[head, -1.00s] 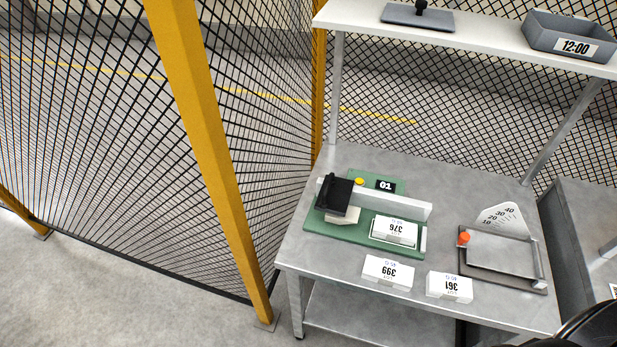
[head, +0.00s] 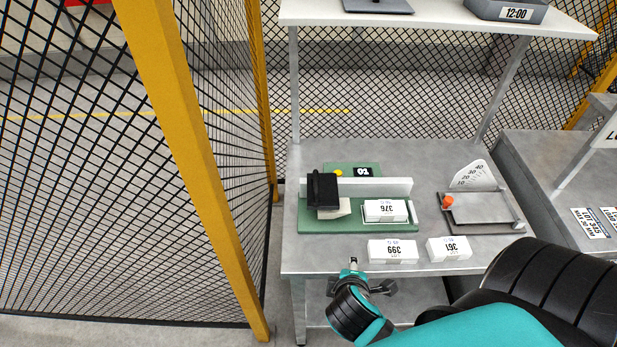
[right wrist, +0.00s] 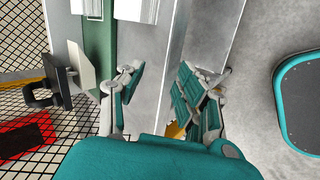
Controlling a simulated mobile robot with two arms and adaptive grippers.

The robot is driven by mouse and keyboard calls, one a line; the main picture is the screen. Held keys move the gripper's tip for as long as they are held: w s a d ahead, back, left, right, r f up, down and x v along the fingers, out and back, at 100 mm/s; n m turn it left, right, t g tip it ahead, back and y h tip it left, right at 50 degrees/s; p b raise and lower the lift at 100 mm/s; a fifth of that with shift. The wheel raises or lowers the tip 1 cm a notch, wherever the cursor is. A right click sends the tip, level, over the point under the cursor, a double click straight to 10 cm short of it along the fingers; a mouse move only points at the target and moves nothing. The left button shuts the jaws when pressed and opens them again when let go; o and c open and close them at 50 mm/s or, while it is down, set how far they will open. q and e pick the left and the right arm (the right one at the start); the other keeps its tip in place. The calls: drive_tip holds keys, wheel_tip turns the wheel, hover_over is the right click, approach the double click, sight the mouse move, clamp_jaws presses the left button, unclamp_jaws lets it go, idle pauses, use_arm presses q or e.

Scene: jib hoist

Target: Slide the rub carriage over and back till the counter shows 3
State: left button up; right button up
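The rub carriage (head: 322,190), a black block with an upright black handle and a pale pad under it, stands at the left end of the white rail (head: 375,187) on the green base (head: 345,222). The counter (head: 363,172) behind the rail is small and seems to read 02. A white block marked 376 (head: 384,211) sits at the base's right. My right gripper (head: 370,276) is at the table's front edge, apart from the carriage. In the right wrist view its fingers (right wrist: 165,88) are spread and empty, with the carriage handle (right wrist: 48,90) off left. My left gripper is out of view.
White blocks marked 399 (head: 392,251) and 361 (head: 449,248) lie at the table front, close to my right gripper. A tilting plate with an orange knob (head: 447,202) stands right. A yellow post (head: 185,150) and mesh fence stand left; a shelf (head: 430,17) is above.

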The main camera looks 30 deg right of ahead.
drive_tip(key=n, duration=0.1)
drive_tip(key=w+d+r+n+t+h, duration=0.1)
drive_tip(key=n, duration=0.1)
drive_tip(key=d+r+n+h, duration=0.1)
drive_tip(key=shift+w+n+t, duration=0.3)
drive_tip(key=shift+w, duration=0.1)
drive_tip(key=n, duration=0.1)
drive_tip(key=w+r+n+t+h, duration=0.1)
drive_tip(key=n, duration=0.1)
drive_tip(key=w+r+n+t+h, duration=0.1)
drive_tip(key=n, duration=0.1)
drive_tip(key=shift+w+a+r, duration=0.1)
drive_tip(key=shift+a+r, duration=0.15)
drive_tip(key=shift+a, duration=0.05)
drive_tip(key=w+a+r+n+t, duration=0.35)
drive_tip(key=a+n+t, duration=0.2)
drive_tip(key=n, duration=0.65)
drive_tip(key=p, duration=0.4)
approach(316, 176)
drive_tip(key=shift+n, duration=0.4)
drive_tip(key=x, duration=1)
drive_tip(key=shift+w+f, duration=0.15)
drive_tip(key=shift+f, duration=0.2)
clamp_jaws()
